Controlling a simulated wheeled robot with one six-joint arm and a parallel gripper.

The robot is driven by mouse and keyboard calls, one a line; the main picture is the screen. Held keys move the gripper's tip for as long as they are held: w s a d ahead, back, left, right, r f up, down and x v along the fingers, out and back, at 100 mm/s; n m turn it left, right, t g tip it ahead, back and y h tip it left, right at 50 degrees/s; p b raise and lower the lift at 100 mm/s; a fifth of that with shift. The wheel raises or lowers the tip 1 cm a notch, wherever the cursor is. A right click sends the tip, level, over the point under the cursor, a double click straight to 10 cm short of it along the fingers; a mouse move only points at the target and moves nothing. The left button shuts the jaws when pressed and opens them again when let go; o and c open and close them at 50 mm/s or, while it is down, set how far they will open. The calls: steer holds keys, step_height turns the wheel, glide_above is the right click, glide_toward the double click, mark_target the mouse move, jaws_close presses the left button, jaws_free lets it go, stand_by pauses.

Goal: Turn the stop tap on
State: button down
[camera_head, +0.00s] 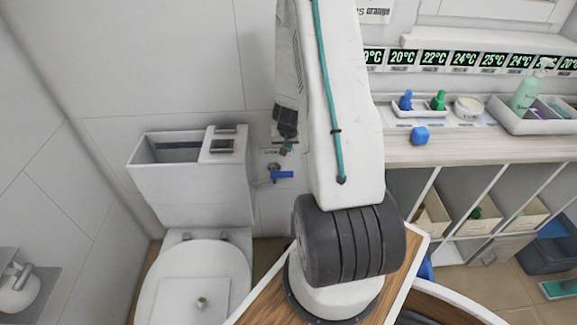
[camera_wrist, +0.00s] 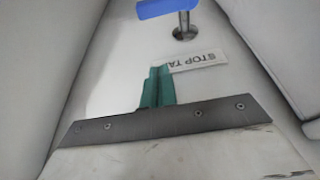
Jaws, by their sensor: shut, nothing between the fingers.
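The stop tap (camera_head: 281,173) has a blue lever handle on a small metal fitting on the white wall, right of the toilet cistern. In the head view the lever lies roughly level, pointing right. In the wrist view the blue lever (camera_wrist: 165,8) is cut by the top edge, and its metal stem meets a round wall plate. A "STOP TA…" label (camera_wrist: 205,62) lies between the tap and my fingers. My gripper (camera_head: 286,150) is just above the tap, apart from it. Its green fingers (camera_wrist: 157,72) are shut and empty.
The open-topped cistern (camera_head: 150,180) and toilet (camera_head: 200,265) stand close on the left. My arm covers the wall right of the tap.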

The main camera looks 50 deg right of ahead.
mark_target(288, 159)
steer(key=x, duration=0.9)
steer(key=shift+w+f, duration=0.1)
steer(key=shift+f, duration=0.25)
steer(key=shift+s+a+r, duration=0.1)
steer(key=shift+s+a, duration=0.55)
steer(key=shift+a, duration=0.15)
steer(key=shift+s+a+r, duration=0.15)
steer(key=shift+s+a, duration=0.5)
steer(key=shift+a, duration=0.1)
steer(key=shift+s, duration=0.1)
